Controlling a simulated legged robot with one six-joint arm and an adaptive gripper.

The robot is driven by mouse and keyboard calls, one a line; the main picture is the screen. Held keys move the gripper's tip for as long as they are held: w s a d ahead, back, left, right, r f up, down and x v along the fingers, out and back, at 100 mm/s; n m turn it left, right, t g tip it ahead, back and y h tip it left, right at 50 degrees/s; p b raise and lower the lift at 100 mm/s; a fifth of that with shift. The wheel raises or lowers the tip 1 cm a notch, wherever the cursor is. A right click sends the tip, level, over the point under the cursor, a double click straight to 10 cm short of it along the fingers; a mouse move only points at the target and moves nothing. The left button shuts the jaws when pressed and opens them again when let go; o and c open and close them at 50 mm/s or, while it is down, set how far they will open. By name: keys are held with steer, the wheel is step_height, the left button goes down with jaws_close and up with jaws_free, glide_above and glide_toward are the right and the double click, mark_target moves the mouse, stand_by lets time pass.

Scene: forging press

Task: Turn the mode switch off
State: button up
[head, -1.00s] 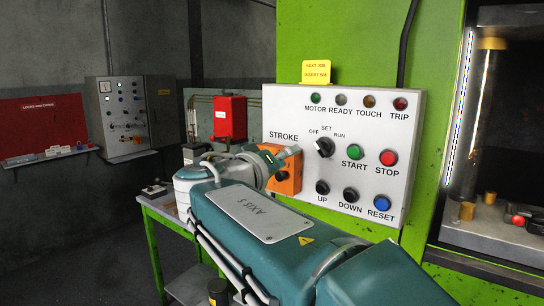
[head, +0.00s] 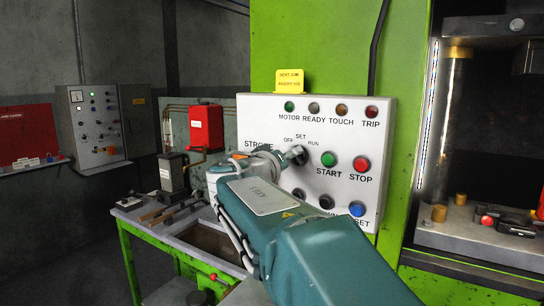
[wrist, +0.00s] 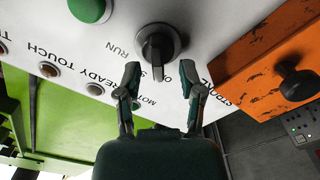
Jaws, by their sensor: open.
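The mode switch (head: 299,155) is a black rotary knob on the white control panel (head: 385,125), below the labels OFF, SET and RUN. In the wrist view the switch (wrist: 157,45) is seen upside down, its raised handle pointing down the picture towards my gripper. I cannot tell exactly which label it points at, as the lettering is partly hidden. My gripper (wrist: 160,71) is open, with one fingertip on each side of the handle's near end and a visible gap to each. In the head view my gripper (head: 290,155) is at the switch, mostly hidden by my wrist.
The green START button (head: 328,159) and red STOP button (head: 361,164) are right of the switch. Black UP and DOWN buttons and a blue RESET button (head: 357,209) are below. An orange box (wrist: 265,65) with a black knob is beside my gripper. A green workbench (head: 128,262) stands left.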

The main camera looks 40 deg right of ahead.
steer(key=shift+x, duration=0.85)
steer(key=shift+s, duration=0.1)
jaws_close()
steer(key=shift+f+n, duration=0.1)
steer(key=shift+n, duration=0.5)
